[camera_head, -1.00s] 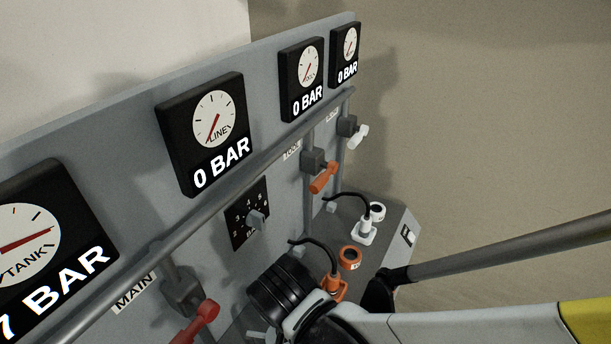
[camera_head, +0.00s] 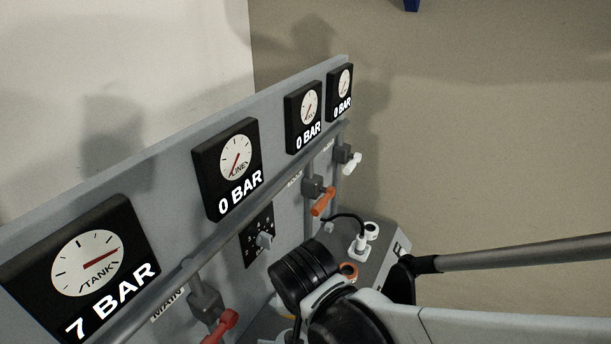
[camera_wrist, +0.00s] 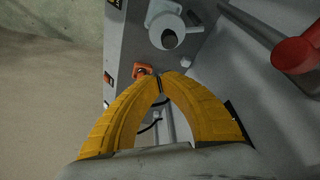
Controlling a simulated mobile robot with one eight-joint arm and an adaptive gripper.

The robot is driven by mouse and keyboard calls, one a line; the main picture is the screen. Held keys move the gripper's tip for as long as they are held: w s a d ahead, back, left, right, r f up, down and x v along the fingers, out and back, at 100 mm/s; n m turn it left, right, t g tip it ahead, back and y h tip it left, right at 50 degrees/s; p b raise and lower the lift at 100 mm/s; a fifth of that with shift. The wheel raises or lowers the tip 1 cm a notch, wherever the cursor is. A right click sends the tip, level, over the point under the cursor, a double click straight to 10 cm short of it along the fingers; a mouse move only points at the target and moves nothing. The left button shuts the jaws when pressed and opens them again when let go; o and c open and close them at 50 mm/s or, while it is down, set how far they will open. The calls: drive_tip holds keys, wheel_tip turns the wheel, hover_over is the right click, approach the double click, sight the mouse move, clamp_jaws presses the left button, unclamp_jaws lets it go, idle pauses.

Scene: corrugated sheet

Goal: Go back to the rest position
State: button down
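My gripper (camera_wrist: 160,80) shows in the wrist view as two yellow fingers with their tips together, and nothing is seen between them. It is shut, in front of the panel's fittings. An orange fitting (camera_wrist: 143,70) shows just beyond the tips, and a white round fitting (camera_wrist: 168,32) is above them. I cannot tell whether the tips touch anything. In the head view my black and white arm links cover the lower middle, and the fingers are hidden.
A grey panel (camera_head: 172,170) carries a tank gauge (camera_head: 85,262) at 7 BAR and several gauges at 0 BAR. A red valve handle (camera_head: 222,325), an orange handle (camera_head: 323,202) and a white handle (camera_head: 352,163) stick out from it. Open floor (camera_head: 500,150) lies to the right.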

drive_tip(key=s+d+f+t+b, duration=0.1)
drive_tip(key=d+f+t+b, duration=0.2)
drive_tip(key=d+b, duration=0.9)
drive_tip(key=d, duration=0.8)
drive_tip(key=shift+d, duration=0.3)
drive_tip(key=shift+s, duration=0.1)
